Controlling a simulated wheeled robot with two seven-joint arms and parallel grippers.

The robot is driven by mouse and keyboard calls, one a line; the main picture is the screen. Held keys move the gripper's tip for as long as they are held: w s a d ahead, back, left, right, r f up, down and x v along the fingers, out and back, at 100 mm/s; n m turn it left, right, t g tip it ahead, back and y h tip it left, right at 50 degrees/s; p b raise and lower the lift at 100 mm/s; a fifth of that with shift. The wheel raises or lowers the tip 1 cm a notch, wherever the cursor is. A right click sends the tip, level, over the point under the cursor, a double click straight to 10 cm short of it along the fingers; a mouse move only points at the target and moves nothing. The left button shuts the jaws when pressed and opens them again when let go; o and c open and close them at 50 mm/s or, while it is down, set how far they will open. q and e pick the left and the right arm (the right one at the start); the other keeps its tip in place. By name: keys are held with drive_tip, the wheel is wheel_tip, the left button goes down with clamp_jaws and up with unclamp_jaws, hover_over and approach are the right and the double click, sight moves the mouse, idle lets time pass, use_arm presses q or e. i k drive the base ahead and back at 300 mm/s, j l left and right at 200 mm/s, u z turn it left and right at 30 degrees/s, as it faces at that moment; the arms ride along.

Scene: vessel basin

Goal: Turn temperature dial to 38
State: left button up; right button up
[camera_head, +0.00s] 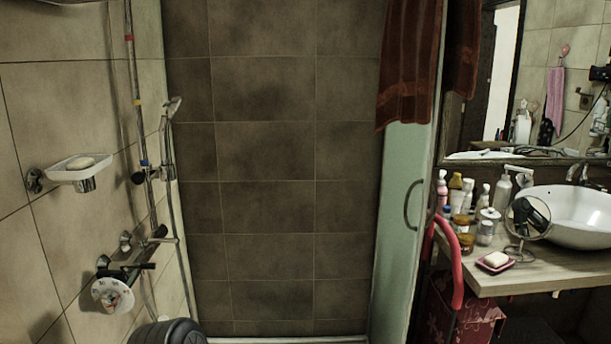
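The temperature dial (113,295) is a white round disc with red and dark markings, on the shower mixer at the lower left wall. Its numbers are too small to read, so its setting cannot be told. The dark mixer bar (137,262) with its lever runs from behind the dial toward the back of the shower. Neither of my grippers shows. A dark grey rounded part at the bottom edge, right of the dial, looks like a piece of my arm; no fingers show there.
A soap dish (80,170) juts from the left wall above the dial. A shower pole (137,100) and hose rise behind the mixer. A glass door (404,210) stands at right, beside a counter (520,276) with bottles and a white basin (575,215). The shower middle is clear.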

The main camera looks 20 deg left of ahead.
sight(109, 300)
drive_tip(key=u, duration=1.35)
